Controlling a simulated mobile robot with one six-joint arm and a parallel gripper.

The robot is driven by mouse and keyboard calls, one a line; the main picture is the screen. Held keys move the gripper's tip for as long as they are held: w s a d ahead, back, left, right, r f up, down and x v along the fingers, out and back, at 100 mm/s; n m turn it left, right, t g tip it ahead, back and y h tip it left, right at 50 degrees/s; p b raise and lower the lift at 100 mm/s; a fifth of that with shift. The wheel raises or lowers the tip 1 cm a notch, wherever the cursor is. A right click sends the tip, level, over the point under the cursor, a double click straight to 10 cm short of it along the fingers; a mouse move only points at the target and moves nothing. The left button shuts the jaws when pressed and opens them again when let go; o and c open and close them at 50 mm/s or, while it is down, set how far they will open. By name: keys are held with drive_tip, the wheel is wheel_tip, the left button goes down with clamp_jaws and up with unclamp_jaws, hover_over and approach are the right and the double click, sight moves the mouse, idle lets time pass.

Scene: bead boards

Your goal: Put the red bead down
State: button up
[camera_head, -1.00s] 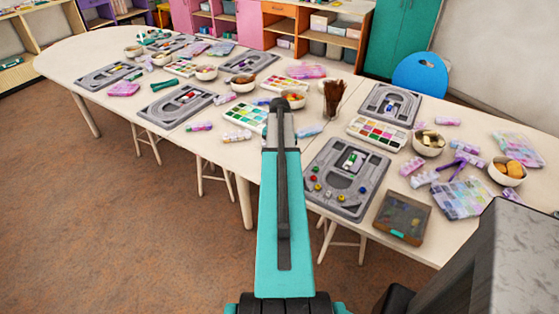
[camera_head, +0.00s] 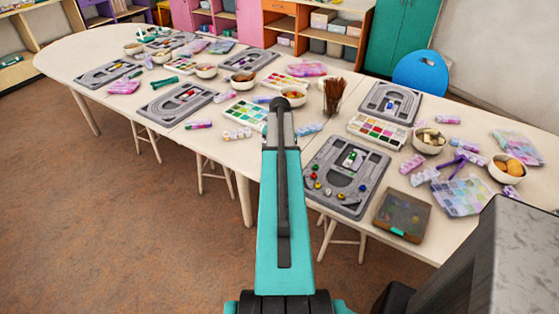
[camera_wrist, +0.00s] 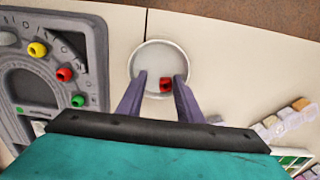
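The small red bead (camera_wrist: 166,85) shows in the wrist view over the inside of a round white dish (camera_wrist: 153,55), and looks to lie in it. My gripper (camera_wrist: 160,77) is over the dish with its two purple fingers apart. The bead is between the fingers, close to the right one, with a clear gap to the left one. In the head view my arm hides the gripper, the dish and this bead.
A grey bead board (camera_wrist: 35,105) with yellow, red and green beads lies left of the dish; the head view shows it too (camera_head: 372,163). Paint palettes (camera_head: 246,113), bowls (camera_head: 429,141) and a brown-lidded box (camera_head: 402,214) crowd the table.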

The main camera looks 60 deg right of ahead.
wheel_tip(320, 180, up, 12)
drive_tip(key=b, duration=0.2)
drive_tip(key=shift+r, duration=0.2)
idle(0.6)
idle(0.6)
drive_tip(key=w+a+f+n+g+y, duration=0.1)
drive_tip(key=w+a+f+n, duration=0.25)
drive_tip(key=a+f, duration=0.7)
drive_tip(key=w+a+f+n+g, duration=0.1)
drive_tip(key=w+a+f+n, duration=0.3)
drive_tip(key=a+f, duration=0.7)
drive_tip(key=s+a+f+n+g, duration=0.1)
drive_tip(key=a+f+n, duration=0.1)
drive_tip(key=a+f, duration=0.5)
drive_tip(key=s+a+f+n, duration=0.15)
drive_tip(key=a+f, duration=0.25)
drive_tip(key=a, duration=0.8)
drive_tip(key=s+a+f+n+g, duration=0.1)
drive_tip(key=s+a+f+n, duration=0.2)
drive_tip(key=s+a+f, duration=0.2)
drive_tip(key=s+a+f+n+g+h, duration=0.1)
drive_tip(key=s+a+f+n, duration=0.3)
drive_tip(key=s+a, duration=0.8)
wheel_tip(320, 180, down, 2)
drive_tip(key=shift+a+g, duration=0.35)
drive_tip(key=shift+g, duration=0.05)
